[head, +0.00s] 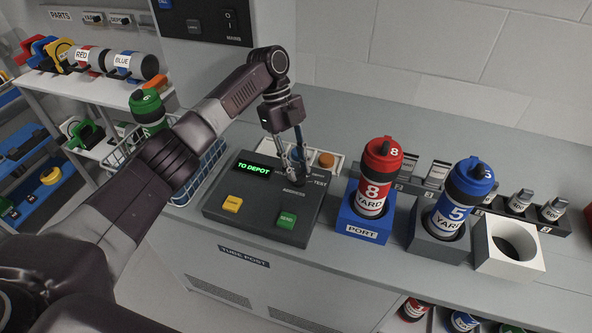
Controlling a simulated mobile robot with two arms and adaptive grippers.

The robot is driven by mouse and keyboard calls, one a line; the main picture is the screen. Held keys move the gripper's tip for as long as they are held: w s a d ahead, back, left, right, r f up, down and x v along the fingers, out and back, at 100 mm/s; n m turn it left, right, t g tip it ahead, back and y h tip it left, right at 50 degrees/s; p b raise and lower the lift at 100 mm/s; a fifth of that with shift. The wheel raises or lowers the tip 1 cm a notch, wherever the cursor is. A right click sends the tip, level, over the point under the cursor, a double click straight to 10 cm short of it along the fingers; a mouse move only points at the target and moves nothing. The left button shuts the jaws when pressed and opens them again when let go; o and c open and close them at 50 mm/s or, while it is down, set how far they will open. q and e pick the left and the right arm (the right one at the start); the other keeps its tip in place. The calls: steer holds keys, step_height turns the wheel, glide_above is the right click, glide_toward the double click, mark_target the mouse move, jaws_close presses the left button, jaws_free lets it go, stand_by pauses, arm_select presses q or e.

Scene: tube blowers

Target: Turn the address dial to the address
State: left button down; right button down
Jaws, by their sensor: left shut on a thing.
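The dark control console (215,208) stands on the counter. Its lit green display (254,168) reads "TO DEPOT". The dark address dial (302,177) is at the console's upper right, above the label ADDRESS. My left gripper (296,168) reaches down from above and is shut on the dial, hiding part of it. The dial's pointer mark cannot be made out. My right gripper is not in view.
A red-capped carrier marked 8 YARD (373,188) stands in the blue PORT holder (361,231). A blue-capped carrier marked 5 YARD (459,200) stands in a grey holder (437,246). A white holder (509,247) is empty. A wire basket (203,178) is left of the console.

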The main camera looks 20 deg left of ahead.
arm_select(q)
steer(key=shift+w+r+m, duration=0.1)
steer(key=shift+m, duration=0.2)
steer(key=c, duration=1.6)
jaws_free()
steer(key=v, duration=1.2)
steer(key=shift+d, duration=0.15)
